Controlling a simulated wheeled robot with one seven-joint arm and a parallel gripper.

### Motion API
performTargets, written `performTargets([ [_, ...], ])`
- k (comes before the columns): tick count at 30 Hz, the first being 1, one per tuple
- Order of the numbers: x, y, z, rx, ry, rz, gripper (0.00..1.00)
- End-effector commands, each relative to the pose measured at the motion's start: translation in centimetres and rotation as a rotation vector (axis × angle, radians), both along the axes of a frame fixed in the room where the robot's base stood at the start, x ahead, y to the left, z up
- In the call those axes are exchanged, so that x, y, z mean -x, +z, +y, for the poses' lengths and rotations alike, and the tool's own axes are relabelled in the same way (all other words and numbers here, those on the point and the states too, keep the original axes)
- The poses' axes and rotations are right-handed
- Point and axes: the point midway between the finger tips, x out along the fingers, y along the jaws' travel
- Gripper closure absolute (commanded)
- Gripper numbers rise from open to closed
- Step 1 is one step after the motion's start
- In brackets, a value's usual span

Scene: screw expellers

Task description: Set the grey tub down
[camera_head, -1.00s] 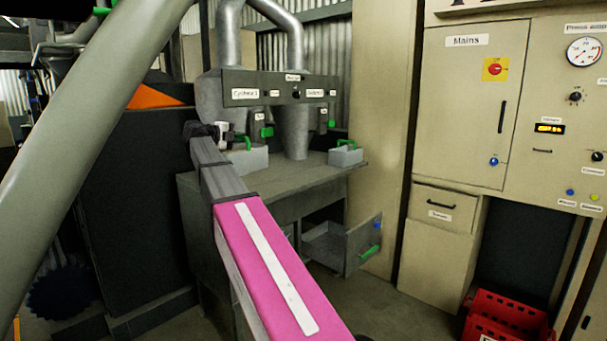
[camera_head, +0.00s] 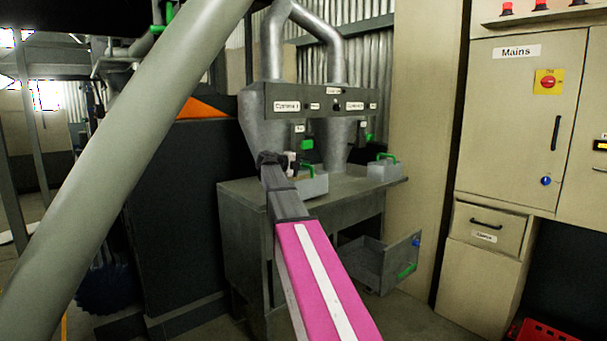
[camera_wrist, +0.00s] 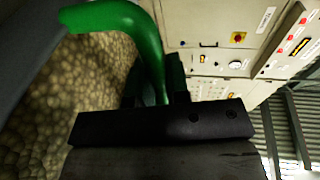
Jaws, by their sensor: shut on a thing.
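A grey tub (camera_head: 314,185) with a green handle (camera_head: 307,170) is at the bench (camera_head: 345,200) below the left cyclone. My gripper (camera_head: 291,165) is beside it at the end of my pink arm, mostly hidden by the wrist. In the wrist view my gripper (camera_wrist: 155,88) is shut on the green handle (camera_wrist: 135,22). Brown lumpy material (camera_wrist: 95,85) shows beside the handle, and a grey wall (camera_wrist: 25,40) borders it. I cannot tell whether the tub's base touches the bench top.
A second grey tub (camera_head: 384,172) with a green handle stands at the bench's right end. An open drawer (camera_head: 385,265) juts out below it. Bare bench top lies between the tubs. A beige Mains cabinet (camera_head: 510,120) stands at right.

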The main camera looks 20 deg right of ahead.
Motion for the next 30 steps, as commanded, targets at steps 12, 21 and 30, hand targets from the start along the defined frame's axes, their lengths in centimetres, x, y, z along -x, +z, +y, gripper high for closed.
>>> performTargets([
  [12, 0.0, -2.8, 0.0, 0.001, 0.0, -0.001, 1.0],
  [21, 0.0, -3.1, 0.0, 0.0, -0.001, -0.001, 0.58],
  [30, 0.0, -2.9, 0.0, 0.0, 0.0, -0.001, 0.58],
])
